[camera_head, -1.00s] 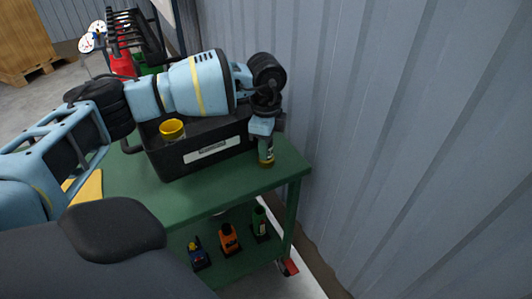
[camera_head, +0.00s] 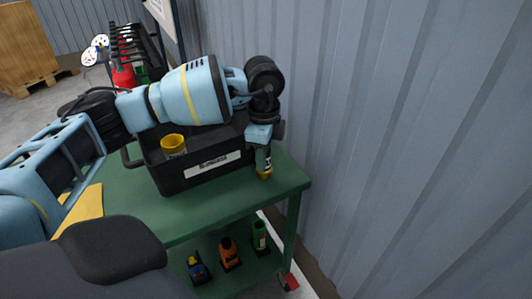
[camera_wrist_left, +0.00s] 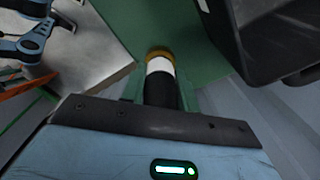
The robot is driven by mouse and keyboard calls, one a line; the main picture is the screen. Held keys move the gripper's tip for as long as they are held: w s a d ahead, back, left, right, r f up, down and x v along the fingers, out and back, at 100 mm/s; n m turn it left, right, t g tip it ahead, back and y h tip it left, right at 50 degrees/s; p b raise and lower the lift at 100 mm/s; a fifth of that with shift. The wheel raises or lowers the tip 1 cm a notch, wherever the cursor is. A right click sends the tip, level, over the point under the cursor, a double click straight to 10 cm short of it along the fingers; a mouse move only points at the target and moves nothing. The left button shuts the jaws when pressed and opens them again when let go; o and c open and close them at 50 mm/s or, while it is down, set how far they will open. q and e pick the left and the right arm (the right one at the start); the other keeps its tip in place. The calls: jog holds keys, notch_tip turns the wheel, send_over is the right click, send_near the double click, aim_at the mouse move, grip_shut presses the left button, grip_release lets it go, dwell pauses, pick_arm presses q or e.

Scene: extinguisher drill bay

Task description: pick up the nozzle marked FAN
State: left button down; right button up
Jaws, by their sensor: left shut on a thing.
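My left gripper (camera_head: 262,148) points down over the right end of the green cart, shut on a nozzle (camera_head: 264,171). The nozzle is upright, with a brass-yellow lower end. In the left wrist view the nozzle (camera_wrist_left: 160,72) shows a dark body, a white band and a brass end over the green top. Its marking is not readable, and the fingers hide its upper part. I cannot tell whether its lower end touches the cart top. My right gripper is not in view.
A black bin (camera_head: 183,180) with a white label and a yellow cup-like thing (camera_head: 173,144) stands left of the nozzle. The lower shelf holds blue (camera_head: 198,269), orange (camera_head: 229,254) and green (camera_head: 260,238) items. A corrugated wall (camera_head: 420,150) rises right of the cart.

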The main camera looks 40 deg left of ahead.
pick_arm(q)
jog(key=s+d+r+p, duration=0.1)
jog(key=s+d, duration=0.4)
jog(key=s, duration=0.7)
jog(key=shift+s+r, duration=0.2)
jog(key=shift+s, duration=0.2)
jog(key=shift+d, duration=0.15)
